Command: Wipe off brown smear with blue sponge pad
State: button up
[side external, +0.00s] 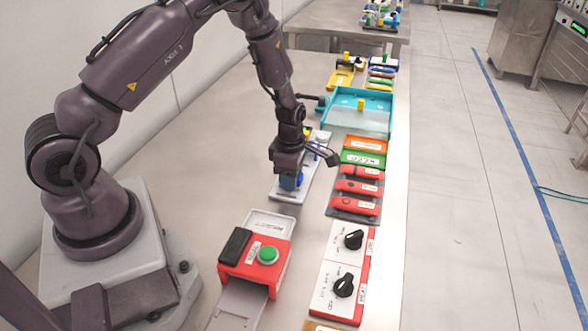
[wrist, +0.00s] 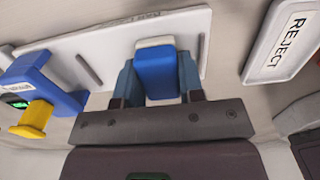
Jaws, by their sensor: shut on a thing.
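My gripper (wrist: 155,88) is shut on the blue sponge pad (wrist: 154,72), which sits between the two fingers in the wrist view. The pad is a blue block with a pale layer along its far edge. In the side view, my gripper (side external: 289,172) points down, with the blue pad (side external: 290,183) just under it. The pad is over the near end of a white board (side external: 284,195); I cannot tell whether it touches. I cannot make out a brown smear in either view.
A blue and yellow device (wrist: 45,103) stands by the board. A white plate marked REJECT (wrist: 285,40) lies to the right. In the side view, a red box with a green button (side external: 268,255) stands nearer, red handled items (side external: 357,188) lie right, and a teal tray (side external: 375,100) lies beyond.

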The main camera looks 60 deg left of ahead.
jog(key=shift+s+d, duration=0.55)
jog(key=shift+s, duration=0.05)
jog(key=shift+w+r, duration=0.1)
jog(key=shift+r, duration=3.95)
jog(key=shift+a, duration=0.1)
